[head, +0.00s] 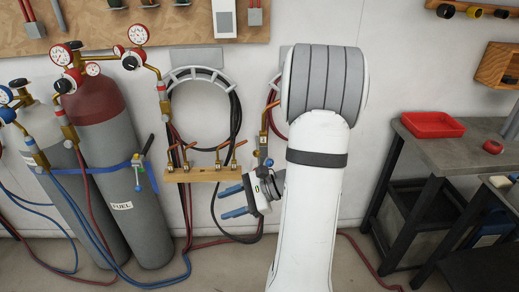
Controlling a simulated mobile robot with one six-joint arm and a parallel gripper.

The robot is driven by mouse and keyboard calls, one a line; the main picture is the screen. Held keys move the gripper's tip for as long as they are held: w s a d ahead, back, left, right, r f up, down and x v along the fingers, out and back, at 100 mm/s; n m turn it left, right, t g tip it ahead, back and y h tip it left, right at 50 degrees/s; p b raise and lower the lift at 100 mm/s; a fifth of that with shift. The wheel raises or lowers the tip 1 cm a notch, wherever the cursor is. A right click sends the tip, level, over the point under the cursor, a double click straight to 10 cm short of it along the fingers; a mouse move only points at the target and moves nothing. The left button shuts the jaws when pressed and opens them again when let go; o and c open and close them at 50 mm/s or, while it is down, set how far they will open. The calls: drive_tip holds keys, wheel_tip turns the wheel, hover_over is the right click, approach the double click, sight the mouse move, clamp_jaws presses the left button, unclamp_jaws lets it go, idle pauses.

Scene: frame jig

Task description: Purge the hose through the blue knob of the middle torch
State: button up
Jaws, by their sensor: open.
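Brass torches (222,153) sit in a wooden rack (203,175) on the wall, below a coiled dark hose (238,115). They are small here, and I cannot tell which is the middle one or make out its blue knob. A small blue part (268,162) shows below a brass fitting, right of the rack. My gripper (231,201) is open, with its two blue fingertips pointing left and nothing seen between them. In the picture it lies just below the rack's right end; I cannot tell how far it is from the wall. My arm hides the area to the right.
Red and blue hoses (150,283) run over the floor. A dark bench (455,148) with a red tray (432,125) stands at right.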

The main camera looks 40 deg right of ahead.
drive_tip(key=w+d+m+t+h+p, duration=0.1)
drive_tip(key=d+m+t+h+p, duration=0.1)
drive_tip(key=d+m+t, duration=0.7)
drive_tip(key=m+t+h+p, duration=0.2)
drive_tip(key=m+h, duration=0.3)
drive_tip(key=h, duration=0.1)
approach(272, 165)
drive_tip(key=p+x, duration=0.1)
drive_tip(key=x, duration=0.7)
drive_tip(key=shift+w+a+r+p, duration=0.1)
drive_tip(key=shift+r+p, duration=0.1)
drive_tip(key=shift+p, duration=0.1)
drive_tip(key=c, duration=0.9)
drive_tip(key=shift+c, duration=0.5)
drive_tip(key=shift+n+b, duration=0.3)
drive_tip(key=shift+b, duration=0.15)
